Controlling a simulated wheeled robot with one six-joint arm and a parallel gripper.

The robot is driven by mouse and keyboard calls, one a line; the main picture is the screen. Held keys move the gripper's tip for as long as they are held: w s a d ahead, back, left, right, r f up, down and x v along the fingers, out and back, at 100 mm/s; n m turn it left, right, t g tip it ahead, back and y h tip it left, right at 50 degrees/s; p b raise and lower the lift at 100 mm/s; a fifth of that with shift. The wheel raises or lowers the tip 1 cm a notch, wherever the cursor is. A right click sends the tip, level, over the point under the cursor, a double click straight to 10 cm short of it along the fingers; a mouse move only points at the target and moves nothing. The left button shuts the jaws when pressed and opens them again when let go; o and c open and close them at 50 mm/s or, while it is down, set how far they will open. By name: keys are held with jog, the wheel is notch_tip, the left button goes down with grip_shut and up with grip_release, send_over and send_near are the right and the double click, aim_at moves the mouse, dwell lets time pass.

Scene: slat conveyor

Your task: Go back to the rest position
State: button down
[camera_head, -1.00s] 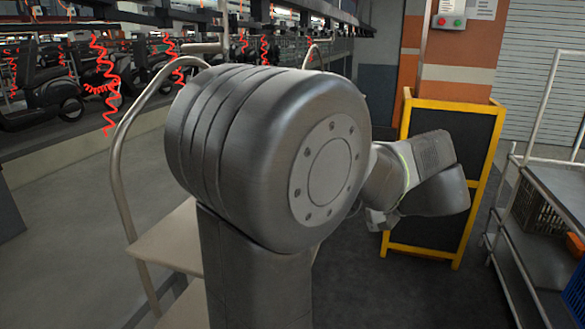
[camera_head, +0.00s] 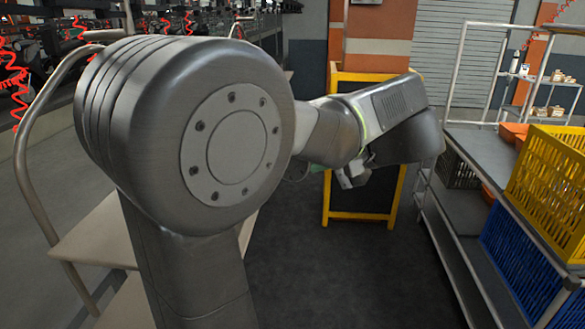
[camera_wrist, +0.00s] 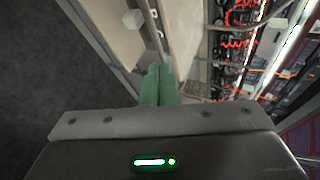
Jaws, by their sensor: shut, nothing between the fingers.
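My gripper (camera_wrist: 158,85) shows in the wrist view as green fingers pressed together, shut with nothing between them. In the head view my arm fills the left and middle of the picture and bends to the right. The wrist end hangs in front of a black board with a yellow frame. The fingers are mostly hidden behind the arm in the head view. No object is held.
A beige shelf cart (camera_head: 95,243) with a bent metal handle stands at left. The yellow-framed board (camera_head: 398,192) stands ahead. At right a metal rack (camera_head: 478,220) holds a yellow crate (camera_head: 548,178) and a blue crate (camera_head: 513,262). Dark floor between is clear.

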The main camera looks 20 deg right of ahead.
jog(key=shift+s+d+r, duration=0.2)
jog(key=shift+s+d, duration=0.1)
jog(key=shift+s, duration=0.15)
